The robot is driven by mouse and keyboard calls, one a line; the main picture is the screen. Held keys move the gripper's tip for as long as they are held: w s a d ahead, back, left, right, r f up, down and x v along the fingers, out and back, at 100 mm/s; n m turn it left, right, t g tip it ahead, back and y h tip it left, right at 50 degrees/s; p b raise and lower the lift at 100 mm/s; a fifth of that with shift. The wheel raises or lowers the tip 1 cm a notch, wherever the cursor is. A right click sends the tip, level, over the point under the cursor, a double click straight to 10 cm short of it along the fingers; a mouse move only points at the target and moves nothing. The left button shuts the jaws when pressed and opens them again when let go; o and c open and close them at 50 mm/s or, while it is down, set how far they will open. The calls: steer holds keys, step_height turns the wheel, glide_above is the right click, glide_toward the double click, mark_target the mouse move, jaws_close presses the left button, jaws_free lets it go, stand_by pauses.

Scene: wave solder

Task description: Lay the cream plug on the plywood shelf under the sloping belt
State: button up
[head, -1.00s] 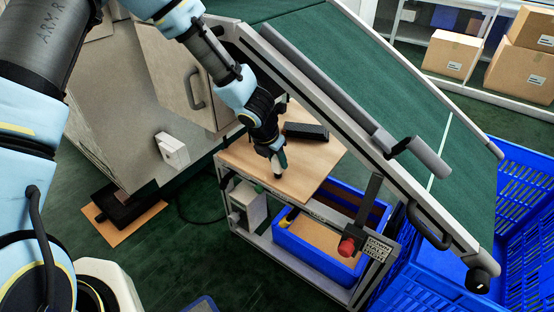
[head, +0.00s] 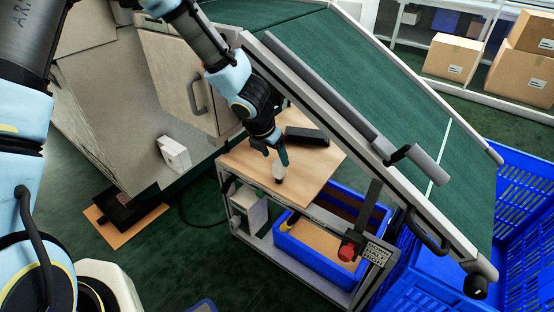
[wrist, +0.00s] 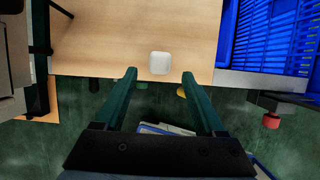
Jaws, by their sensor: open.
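The cream plug (head: 278,171) is on the plywood shelf (head: 308,177) under the sloping belt (head: 385,80), towards the shelf's front edge. In the wrist view the plug (wrist: 160,63) shows as a small pale rounded block on the bare wood (wrist: 110,45), just beyond the gap between the fingertips. My gripper (head: 276,157) is open and empty close above the plug, and its two fingers (wrist: 160,73) stand apart on either side of the plug's line. I see no finger touching it.
A black block (head: 307,135) lies at the back of the shelf. The belt's frame and roller slope down over the shelf's right side. A blue bin (head: 318,262) sits below, near a red button (head: 346,252). A blue crate (head: 425,280) stands at right.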

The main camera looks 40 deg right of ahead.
steer(key=w+a+r+m+t, duration=0.1)
steer(key=w+a+r+m, duration=0.45)
steer(key=a, duration=0.25)
steer(key=w+a+r+m, duration=0.4)
steer(key=w+a, duration=0.2)
steer(key=a, duration=0.1)
steer(key=s+a+r+m+y, duration=0.1)
steer(key=a+m, duration=0.3)
steer(key=a, duration=0.5)
steer(key=s+a+r+m+y, duration=0.1)
steer(key=a+r+m, duration=0.3)
steer(key=a, duration=0.6)
steer(key=s+a+r+m+y, duration=0.1)
steer(key=a+m, duration=0.3)
steer(key=a, duration=0.6)
steer(key=shift+s+r+y, duration=0.4)
steer(key=shift+s+r, duration=0.25)
steer(key=shift+s, duration=0.25)
steer(key=shift+m, duration=0.25)
